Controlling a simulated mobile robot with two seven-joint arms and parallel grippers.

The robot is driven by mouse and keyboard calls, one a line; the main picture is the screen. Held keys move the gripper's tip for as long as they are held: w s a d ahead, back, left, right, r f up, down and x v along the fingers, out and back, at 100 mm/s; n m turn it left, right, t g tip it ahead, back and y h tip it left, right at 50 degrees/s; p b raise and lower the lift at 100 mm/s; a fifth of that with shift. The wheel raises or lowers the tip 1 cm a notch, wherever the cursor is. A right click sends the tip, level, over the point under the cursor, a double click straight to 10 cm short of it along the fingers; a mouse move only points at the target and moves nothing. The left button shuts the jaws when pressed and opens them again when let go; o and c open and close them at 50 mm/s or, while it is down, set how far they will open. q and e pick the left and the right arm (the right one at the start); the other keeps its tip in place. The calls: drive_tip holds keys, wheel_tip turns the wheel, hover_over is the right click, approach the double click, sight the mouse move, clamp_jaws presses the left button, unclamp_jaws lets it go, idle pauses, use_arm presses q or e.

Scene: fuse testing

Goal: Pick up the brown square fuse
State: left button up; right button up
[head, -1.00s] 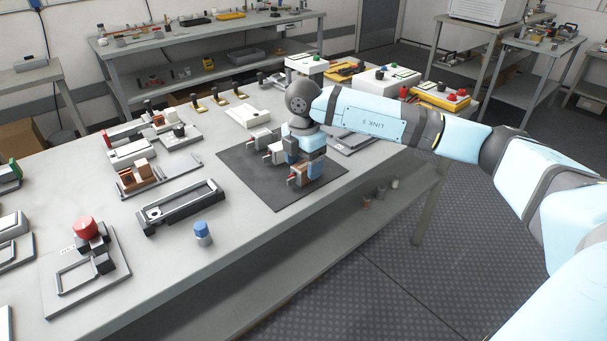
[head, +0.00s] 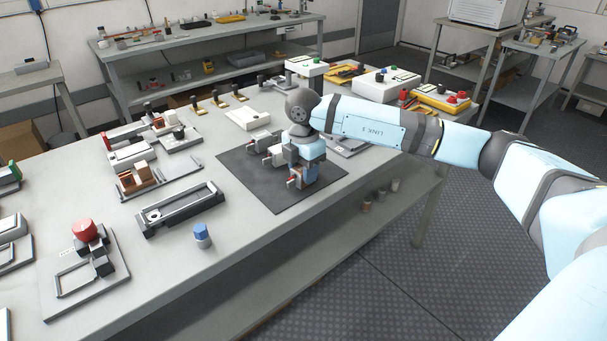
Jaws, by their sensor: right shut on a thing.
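The brown square fuse (head: 294,176) with red-tipped prongs is at the front of the dark mat (head: 270,196) on the workbench. My right gripper (head: 302,178) comes down over it from above and is shut on it. The gripper hides much of the fuse, and I cannot tell whether it still touches the mat. Two pale grey fuses, a rear one (head: 258,144) and a nearer one (head: 271,158), lie behind it on the mat. My left gripper is not in view.
A grey open fixture (head: 182,209) and a blue-topped knob (head: 201,233) stand to the left of the mat. A white box (head: 247,119) is behind it. A red-button fixture (head: 86,232) is at the lower left. The bench front edge is close to the mat.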

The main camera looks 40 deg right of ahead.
drive_tip(key=shift+r+p, duration=0.65)
drive_tip(key=shift+r, duration=0.15)
drive_tip(key=shift+r+p, duration=0.5)
drive_tip(key=shift+r, duration=0.2)
drive_tip(key=shift+r+p, duration=0.5)
drive_tip(key=shift+r, duration=0.15)
wheel_tip(320, 180, up, 2)
drive_tip(key=shift+p, duration=0.7)
wheel_tip(320, 180, up, 2)
drive_tip(key=shift+r+p, duration=0.1)
drive_tip(key=shift+p, duration=0.6)
drive_tip(key=shift+r+p, duration=0.55)
drive_tip(key=shift+r, duration=0.2)
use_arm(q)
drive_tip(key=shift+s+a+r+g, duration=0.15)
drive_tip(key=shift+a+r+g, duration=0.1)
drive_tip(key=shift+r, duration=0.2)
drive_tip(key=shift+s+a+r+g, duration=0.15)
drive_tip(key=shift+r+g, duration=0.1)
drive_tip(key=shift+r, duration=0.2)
